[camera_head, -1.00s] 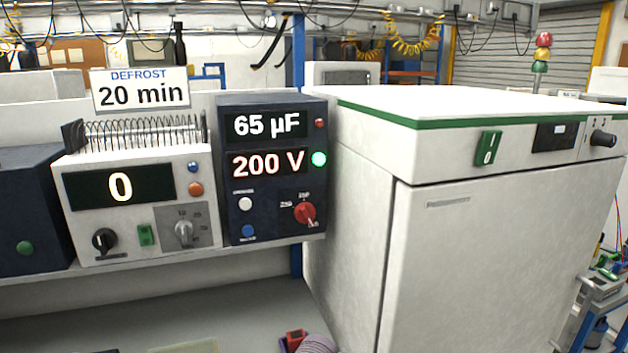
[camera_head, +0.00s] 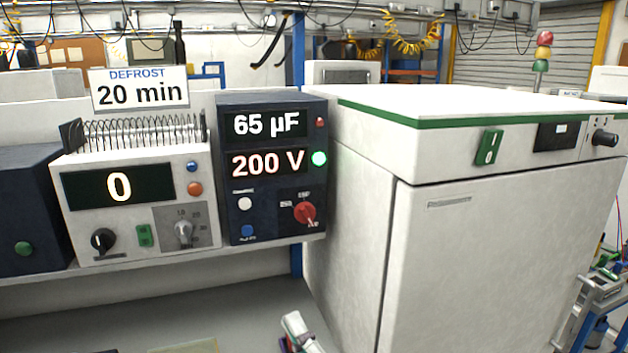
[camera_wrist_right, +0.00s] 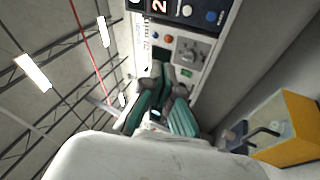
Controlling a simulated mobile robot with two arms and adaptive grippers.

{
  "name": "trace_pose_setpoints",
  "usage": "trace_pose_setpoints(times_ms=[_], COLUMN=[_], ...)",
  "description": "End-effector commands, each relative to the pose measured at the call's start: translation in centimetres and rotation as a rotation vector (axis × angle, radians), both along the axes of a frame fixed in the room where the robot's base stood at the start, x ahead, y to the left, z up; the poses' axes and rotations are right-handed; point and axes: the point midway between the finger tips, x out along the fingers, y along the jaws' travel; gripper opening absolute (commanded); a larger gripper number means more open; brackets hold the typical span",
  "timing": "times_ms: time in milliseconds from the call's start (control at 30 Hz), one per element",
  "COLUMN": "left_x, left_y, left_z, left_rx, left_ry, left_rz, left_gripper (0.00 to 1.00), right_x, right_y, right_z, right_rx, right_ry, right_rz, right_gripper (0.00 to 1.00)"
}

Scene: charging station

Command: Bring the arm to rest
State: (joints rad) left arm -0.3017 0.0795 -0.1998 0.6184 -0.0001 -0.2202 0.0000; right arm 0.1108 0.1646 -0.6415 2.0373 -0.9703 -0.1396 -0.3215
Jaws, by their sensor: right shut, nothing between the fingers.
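My right gripper (camera_head: 299,332) shows at the bottom edge of the head view, low in front of the shelf and left of the white cabinet. My left gripper is not in view.
The white meter (camera_head: 130,205) and dark capacitor unit (camera_head: 272,215) stand on a shelf. A dark box (camera_head: 30,220) is at left. The large white cabinet (camera_head: 480,260) fills the right side. A yellow box (camera_wrist_right: 290,130) shows in the wrist view.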

Motion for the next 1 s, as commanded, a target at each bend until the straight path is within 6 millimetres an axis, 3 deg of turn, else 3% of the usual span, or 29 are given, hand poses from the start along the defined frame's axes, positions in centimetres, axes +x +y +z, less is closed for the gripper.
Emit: trace_pose_setpoints(times_ms=[33,167,300,400,600,900,1000], left_x=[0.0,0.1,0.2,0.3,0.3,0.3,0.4], left_y=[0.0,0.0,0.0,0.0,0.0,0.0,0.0], left_z=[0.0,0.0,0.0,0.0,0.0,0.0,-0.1], left_rx=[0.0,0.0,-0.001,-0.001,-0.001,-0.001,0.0], left_ry=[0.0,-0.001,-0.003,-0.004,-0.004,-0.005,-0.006], left_rz=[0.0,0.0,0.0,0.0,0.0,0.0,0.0], left_gripper=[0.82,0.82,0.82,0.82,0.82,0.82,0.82], right_x=[0.8,0.9,-2.8,-6.7,-13.9,-23.3,-22.8], right_y=[-3.4,-11.2,-17.4,-20.1,-22.3,-23.4,-23.2], right_z=[-1.9,-8.1,-15.8,-20.1,-24.8,-27.5,-30.0], right_rx=[0.108,0.353,0.569,0.679,0.796,0.874,0.869], right_ry=[0.153,0.525,0.91,1.139,1.456,1.798,1.816], right_rz=[-0.088,-0.303,-0.512,-0.633,-0.795,-0.969,-0.98], right_gripper=[0.0,0.0,0.0,0.0,0.0,0.0,0.0])
